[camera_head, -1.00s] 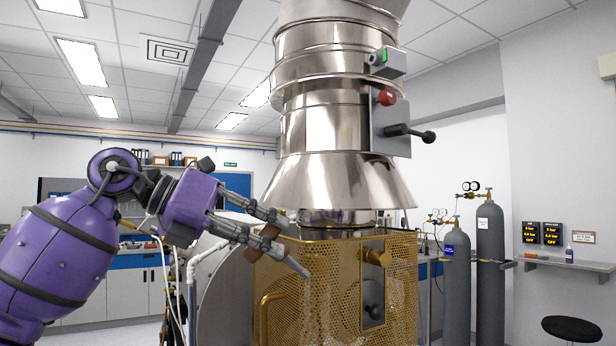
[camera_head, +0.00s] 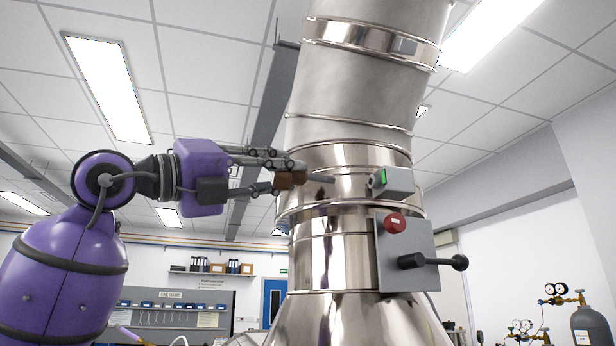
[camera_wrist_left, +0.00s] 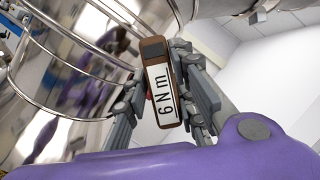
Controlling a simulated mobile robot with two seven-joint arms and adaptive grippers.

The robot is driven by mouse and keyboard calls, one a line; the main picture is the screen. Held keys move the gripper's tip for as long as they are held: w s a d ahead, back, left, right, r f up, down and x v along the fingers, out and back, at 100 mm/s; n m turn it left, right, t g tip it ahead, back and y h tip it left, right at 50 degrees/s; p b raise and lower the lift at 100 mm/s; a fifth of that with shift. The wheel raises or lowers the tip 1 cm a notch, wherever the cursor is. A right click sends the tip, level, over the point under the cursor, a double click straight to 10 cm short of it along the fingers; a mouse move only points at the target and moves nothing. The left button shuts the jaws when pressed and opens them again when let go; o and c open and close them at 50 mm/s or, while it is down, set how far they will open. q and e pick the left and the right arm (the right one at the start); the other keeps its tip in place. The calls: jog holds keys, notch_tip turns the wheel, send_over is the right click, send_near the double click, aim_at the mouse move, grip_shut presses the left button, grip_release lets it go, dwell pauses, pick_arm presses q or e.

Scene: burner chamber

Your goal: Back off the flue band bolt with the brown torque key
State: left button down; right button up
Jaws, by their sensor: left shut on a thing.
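My left gripper (camera_head: 285,170) is shut on the brown torque key (camera_head: 287,181). The key's thin shaft points right, toward the steel flue (camera_head: 348,160), and its tip appears in front of the flue wall; I cannot tell if it touches. In the left wrist view the key (camera_wrist_left: 163,88) sits between the fingers, its white label reading "6 Nm". I cannot make out a bolt head for certain. My right gripper is not in view.
A grey box with a green face (camera_head: 392,181) sticks out of the flue just right of the key tip. Below it is a grey panel (camera_head: 405,240) with a red knob (camera_head: 394,222) and a black lever (camera_head: 435,262).

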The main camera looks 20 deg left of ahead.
aim_at(316, 177)
pick_arm(q)
jog(key=shift+d+r, duration=0.2)
jog(key=shift+s+a, duration=0.25)
jog(key=shift+a, duration=0.05)
jog(key=shift+w+d, duration=0.55)
jog(key=shift+d, duration=0.25)
jog(key=shift+w+d, duration=0.6)
jog(key=shift+d, duration=0.25)
jog(key=shift+w+d, duration=0.55)
jog(key=shift+d, duration=0.25)
jog(key=shift+w+d, duration=0.1)
jog(key=shift+d, duration=0.05)
jog(key=shift+w+d, duration=0.55)
jog(key=shift+d, duration=0.25)
